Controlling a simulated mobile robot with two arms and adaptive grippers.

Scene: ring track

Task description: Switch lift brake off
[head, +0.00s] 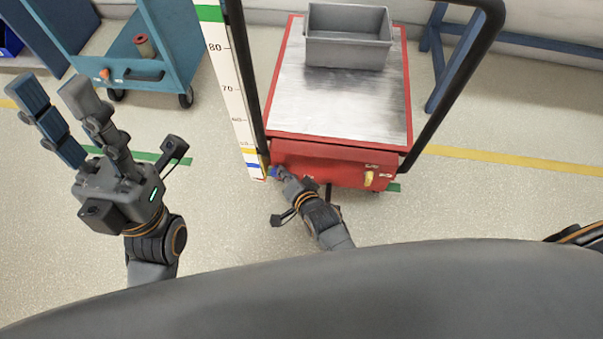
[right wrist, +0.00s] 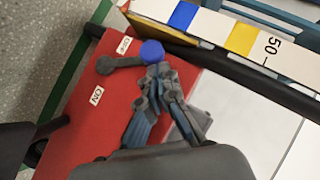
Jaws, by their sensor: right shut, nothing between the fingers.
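In the right wrist view the lever lies just beside the OFF label (right wrist: 123,45); the ON label (right wrist: 96,96) is farther away. My right gripper (right wrist: 160,70) is shut and empty, its fingertips right at the knob; I cannot tell whether they touch. In the head view the right gripper (head: 281,173) is at the cart's front left corner. My left gripper (head: 50,92) is open and empty, over the floor.
A height scale (head: 232,90) stands at the cart's left edge. A grey bin (head: 348,38) sits on the cart top. A yellow handle (head: 368,178) is on the front right. A blue trolley (head: 178,50) stands at back left.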

